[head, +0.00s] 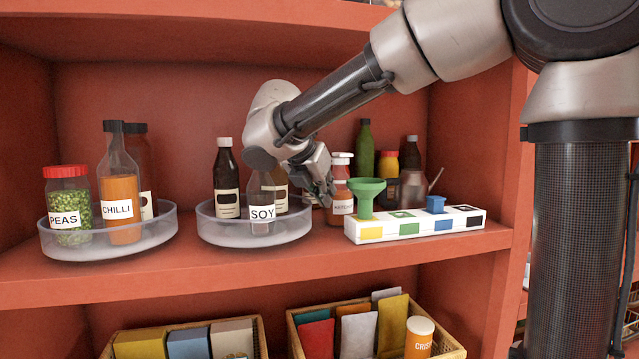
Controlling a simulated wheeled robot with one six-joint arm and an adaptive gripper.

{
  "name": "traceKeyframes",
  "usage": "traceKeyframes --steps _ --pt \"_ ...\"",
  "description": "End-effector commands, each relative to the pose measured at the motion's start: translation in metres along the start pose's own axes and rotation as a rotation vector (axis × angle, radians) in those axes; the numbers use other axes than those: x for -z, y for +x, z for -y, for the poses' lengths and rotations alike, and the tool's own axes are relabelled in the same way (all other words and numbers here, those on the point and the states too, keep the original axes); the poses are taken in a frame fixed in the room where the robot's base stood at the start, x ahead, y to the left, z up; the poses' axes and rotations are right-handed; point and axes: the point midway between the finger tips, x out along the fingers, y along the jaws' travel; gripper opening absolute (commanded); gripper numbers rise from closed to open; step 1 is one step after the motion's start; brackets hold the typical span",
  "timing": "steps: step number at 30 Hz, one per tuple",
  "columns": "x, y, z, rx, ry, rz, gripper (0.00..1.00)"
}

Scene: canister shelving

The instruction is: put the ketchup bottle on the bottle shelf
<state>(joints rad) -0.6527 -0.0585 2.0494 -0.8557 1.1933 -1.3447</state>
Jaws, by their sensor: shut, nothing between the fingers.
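The ketchup bottle (342,207) stands upright on the red shelf (280,275), between the right clear round tray (225,230) and a white block rack. It has a white cap and a label that is partly hidden by the rack. My gripper (328,200) reaches in from the upper right, with its fingers pointing down close to the left side of the ketchup bottle. The fingers are shut and hold nothing. I cannot tell whether they touch the bottle.
The right tray holds a soy bottle (262,200) and dark bottles. The left tray holds a peas jar (68,205) and a chilli bottle (120,190). The white rack (415,224) carries a green funnel (367,190). Several bottles stand behind it. Baskets (450,348) fill the lower shelf.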

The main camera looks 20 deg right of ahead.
Motion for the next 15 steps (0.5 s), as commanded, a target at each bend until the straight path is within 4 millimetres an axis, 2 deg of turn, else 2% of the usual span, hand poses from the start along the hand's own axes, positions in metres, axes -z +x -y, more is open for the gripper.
traceKeyframes --steps 15 --pt "-0.0045 0.0111 0.0004 0.001 0.001 -0.001 0.0"
